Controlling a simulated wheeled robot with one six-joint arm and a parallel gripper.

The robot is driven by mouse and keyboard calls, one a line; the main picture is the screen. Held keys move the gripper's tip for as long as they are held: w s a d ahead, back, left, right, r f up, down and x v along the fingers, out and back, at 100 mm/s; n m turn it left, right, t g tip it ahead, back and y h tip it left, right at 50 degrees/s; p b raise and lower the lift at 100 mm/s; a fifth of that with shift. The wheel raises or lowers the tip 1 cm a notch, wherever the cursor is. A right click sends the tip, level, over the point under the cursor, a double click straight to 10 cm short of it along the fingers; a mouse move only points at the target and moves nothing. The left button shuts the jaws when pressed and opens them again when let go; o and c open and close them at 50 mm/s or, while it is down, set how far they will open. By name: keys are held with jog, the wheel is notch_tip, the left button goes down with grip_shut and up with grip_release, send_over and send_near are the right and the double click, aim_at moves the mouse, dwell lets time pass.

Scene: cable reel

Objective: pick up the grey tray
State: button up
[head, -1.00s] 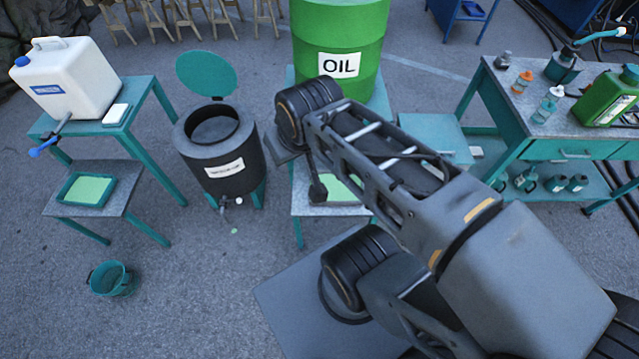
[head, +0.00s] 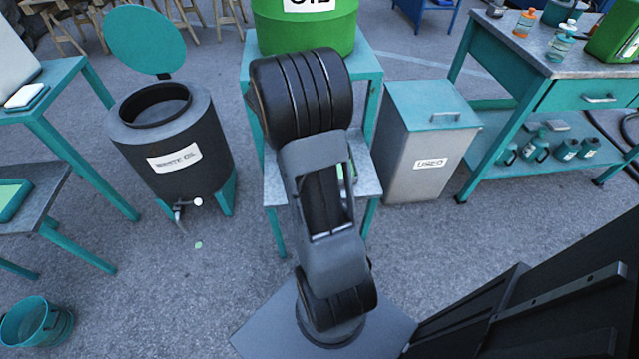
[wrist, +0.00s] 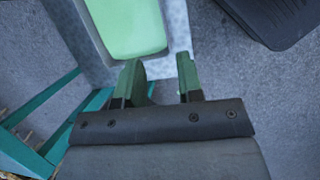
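The grey tray (wrist: 93,34) lies on the lower shelf of the stand under the oil drum. Its inside is light green, and a grey edge shows along its left side in the wrist view. In the head view only a small green sliver of it (head: 349,172) shows past my arm. My gripper (wrist: 160,76) is open, with a gap between its two fingers. The fingertips are close to the tray's near edge in the picture, with nothing between them; I cannot tell the height gap. In the head view my arm hides the gripper.
The stand (head: 371,68) carries a green oil drum (head: 305,32). A waste oil drum (head: 172,140) with a raised teal lid stands to the left. A grey bin labelled used (head: 425,150) stands close on the right. A workbench (head: 540,92) is further right.

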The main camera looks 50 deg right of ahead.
jog(key=shift+n+g, duration=0.5)
jog(key=shift+n, duration=0.1)
jog(key=b+x, duration=0.1)
jog(key=x, duration=0.4)
jog(key=w+b+x, duration=0.1)
jog(key=b+x, duration=0.1)
jog(key=x, duration=0.3)
jog(key=b+x, duration=0.1)
jog(key=x, duration=0.4)
jog(key=shift+w+d+f+b, duration=0.15)
jog(key=shift+w+d+b, duration=0.1)
jog(key=shift+d+b, duration=0.15)
jog(key=shift+b+x, duration=1.2)
jog(key=shift+x, duration=1.75)
grip_shut()
jog(key=shift+d, duration=0.1)
